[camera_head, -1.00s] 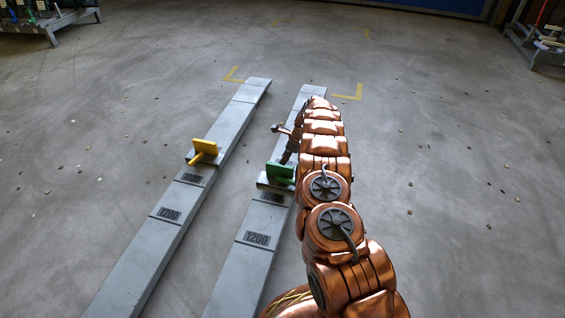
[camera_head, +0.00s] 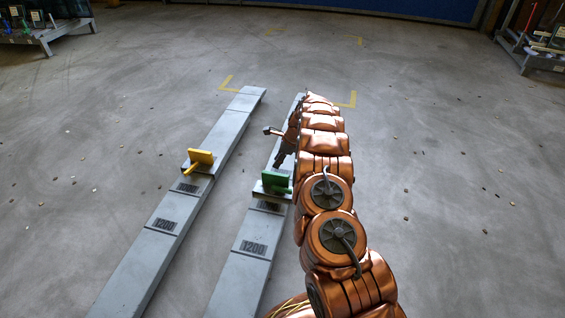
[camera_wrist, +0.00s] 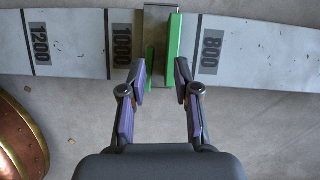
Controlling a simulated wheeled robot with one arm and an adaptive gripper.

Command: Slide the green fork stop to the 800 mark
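The green fork stop (camera_head: 276,182) sits on the right grey beam (camera_head: 234,275). In the wrist view its green plate (camera_wrist: 174,38) stands right of a metal base (camera_wrist: 154,28), and a green handle (camera_wrist: 150,60) points toward my gripper. The stop lies between the 1000 mark (camera_wrist: 122,42) and the 800 mark (camera_wrist: 212,50), right beside the 1000 mark. My gripper (camera_wrist: 161,82) is open, with one finger on each side of the handle. The handle is close to the left fingertip; I cannot tell if they touch. The head view shows my gripper (camera_head: 279,163) just beyond the stop.
A parallel left beam (camera_head: 137,270) carries a yellow stop (camera_head: 200,157). Yellow corner marks (camera_head: 347,101) lie on the floor past the beams. Racks stand at the back left (camera_head: 45,30) and back right (camera_head: 535,50). The concrete floor around is mostly clear.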

